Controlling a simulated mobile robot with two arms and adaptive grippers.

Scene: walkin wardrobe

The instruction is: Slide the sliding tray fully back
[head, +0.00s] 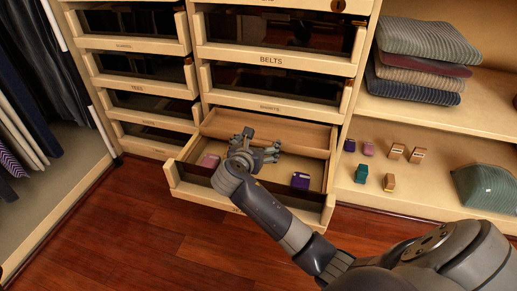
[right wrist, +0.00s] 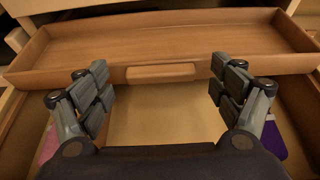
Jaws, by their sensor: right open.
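The sliding tray (head: 300,131) is a shallow, empty wooden tray across the back part of an open drawer (head: 318,207). In the right wrist view, the tray (right wrist: 200,38) spans the upper part, with a grip bar (right wrist: 160,72) in the middle of its near wall. My right gripper (head: 254,150) reaches into the drawer from above the front. Its open fingers, seen in the right wrist view (right wrist: 162,85), are empty and spread on either side of the grip bar, close to the near wall. I cannot tell whether they touch it. My left gripper is not in view.
A pink item (head: 209,160) and a purple item (head: 300,180) lie in the drawer, left and right of my gripper. Closed drawers are above and left. Shelves at right hold folded clothes (head: 425,45) and small boxes (head: 396,151).

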